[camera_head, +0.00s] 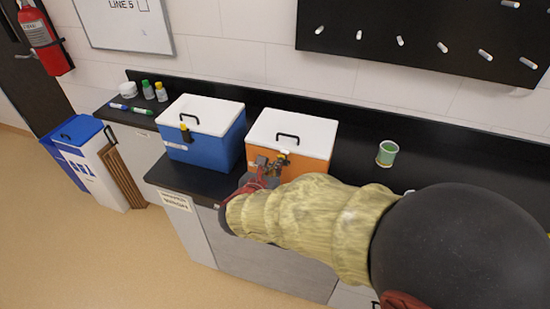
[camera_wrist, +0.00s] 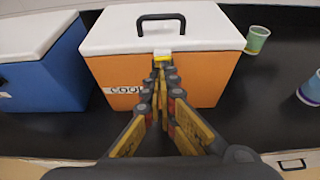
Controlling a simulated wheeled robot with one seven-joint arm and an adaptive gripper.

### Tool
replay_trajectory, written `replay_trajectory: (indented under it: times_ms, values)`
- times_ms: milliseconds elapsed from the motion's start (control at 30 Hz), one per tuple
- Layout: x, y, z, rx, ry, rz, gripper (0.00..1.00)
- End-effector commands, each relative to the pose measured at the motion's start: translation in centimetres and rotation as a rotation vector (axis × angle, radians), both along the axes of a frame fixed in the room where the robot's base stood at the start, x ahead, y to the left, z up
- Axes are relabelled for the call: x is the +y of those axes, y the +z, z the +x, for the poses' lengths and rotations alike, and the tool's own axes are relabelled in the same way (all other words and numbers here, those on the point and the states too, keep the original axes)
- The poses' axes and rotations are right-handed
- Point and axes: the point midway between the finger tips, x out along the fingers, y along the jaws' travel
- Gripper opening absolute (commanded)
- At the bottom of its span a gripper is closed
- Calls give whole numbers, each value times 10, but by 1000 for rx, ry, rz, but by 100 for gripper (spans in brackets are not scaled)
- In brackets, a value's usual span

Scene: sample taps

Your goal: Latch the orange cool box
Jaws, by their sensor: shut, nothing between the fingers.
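The orange cool box (camera_head: 318,159) stands on the dark counter with its white lid (camera_head: 315,134) down on it. The lid has a black handle. In the wrist view the orange box (camera_wrist: 205,80) fills the middle, with part of a "COOL" label at the front. A small yellow-and-white latch (camera_wrist: 162,56) sits at the lid's front edge. My gripper (camera_head: 276,163) is at the box's front, just below the latch. In the wrist view my gripper's fingers (camera_wrist: 161,75) are together and empty, with tips close to the latch. I cannot tell whether they touch it. The fingers hide part of the front.
A blue cool box (camera_head: 215,145) with a white lid and a yellow front latch stands to the left. A green cup (camera_head: 387,153) stands to the right, and a blue-green cup (camera_wrist: 311,90) shows farther right.

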Motion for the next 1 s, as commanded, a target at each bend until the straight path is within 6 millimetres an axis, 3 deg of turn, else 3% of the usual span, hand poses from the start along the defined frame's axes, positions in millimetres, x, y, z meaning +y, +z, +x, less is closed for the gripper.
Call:
replay_trajectory:
  times_ms: [33, 400, 667, 1000]
  values:
    - [-2, 12, 2, 26, -4, 10, 0]
    - [-6, 23, 14, 213, -3, 79, 0]
    - [-5, 15, 13, 215, 0, 78, 0]
    - [-5, 29, 13, 214, 0, 78, 0]
